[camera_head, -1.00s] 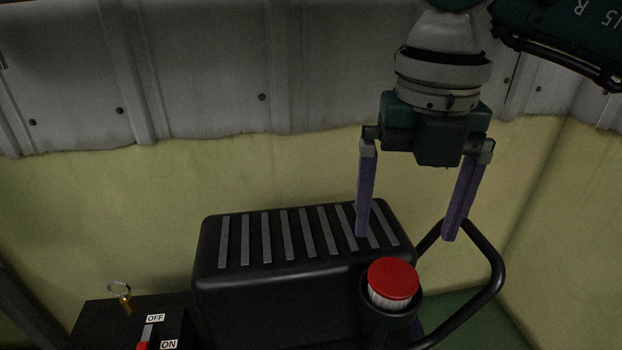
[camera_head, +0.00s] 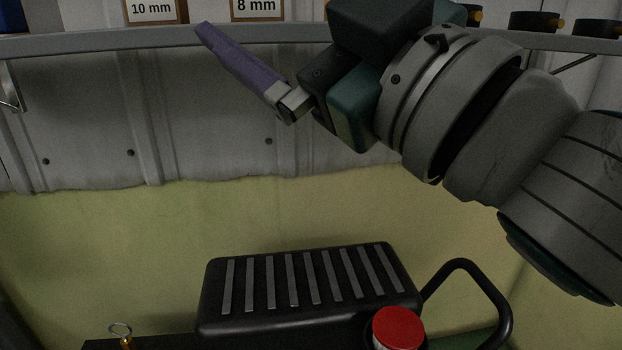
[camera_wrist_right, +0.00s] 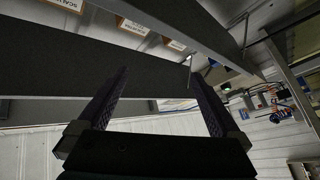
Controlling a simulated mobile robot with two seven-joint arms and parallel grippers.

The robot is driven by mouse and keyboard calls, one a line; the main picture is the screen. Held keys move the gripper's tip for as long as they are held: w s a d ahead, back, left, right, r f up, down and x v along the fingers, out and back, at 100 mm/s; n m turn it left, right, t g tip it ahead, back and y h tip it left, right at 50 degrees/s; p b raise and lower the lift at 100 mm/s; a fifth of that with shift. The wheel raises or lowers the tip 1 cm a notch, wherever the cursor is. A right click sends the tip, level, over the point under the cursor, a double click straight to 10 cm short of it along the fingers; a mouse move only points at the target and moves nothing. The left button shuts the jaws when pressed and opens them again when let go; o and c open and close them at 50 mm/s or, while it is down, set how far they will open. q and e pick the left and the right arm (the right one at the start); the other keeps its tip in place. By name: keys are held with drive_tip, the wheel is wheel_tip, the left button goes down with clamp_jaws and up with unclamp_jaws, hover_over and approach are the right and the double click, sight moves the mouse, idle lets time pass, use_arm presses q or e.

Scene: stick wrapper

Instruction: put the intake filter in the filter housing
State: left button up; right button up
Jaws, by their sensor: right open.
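The intake filter, with a red cap (camera_head: 398,327) and a pleated white body, sits upright in the round black filter housing (camera_head: 369,331) at the front right of the black ribbed machine (camera_head: 300,325). The bottom picture edge cuts off most of both, so I cannot tell how deep the filter sits. My right gripper is high above and left of the filter, turned sideways and well apart from it. One purple finger (camera_head: 240,58) shows in the head view. In the right wrist view the gripper (camera_wrist_right: 158,75) is open and empty. My left gripper is not in view.
A shelf edge (camera_head: 290,42) with size labels runs along the top, close to my right gripper. A black tube handle (camera_head: 470,268) stands right of the machine. The space above the machine is clear.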

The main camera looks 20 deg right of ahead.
drive_tip(key=s+d+f+m+g+h, duration=0.3)
drive_tip(key=d+f+m+g+h, duration=0.2)
drive_tip(key=f, duration=0.5)
drive_tip(key=s+d+f+m+g+h, duration=0.4)
drive_tip(key=d+f+m, duration=0.1)
drive_tip(key=f, duration=0.4)
drive_tip(key=s+a+f+g+y, duration=0.1)
drive_tip(key=s+f+g, duration=0.7)
drive_tip(key=s, duration=0.6)
drive_tip(key=shift+s+a+f, duration=0.2)
drive_tip(key=shift+s+f, duration=0.15)
drive_tip(key=shift+f, duration=0.25)
drive_tip(key=shift+w, duration=0.1)
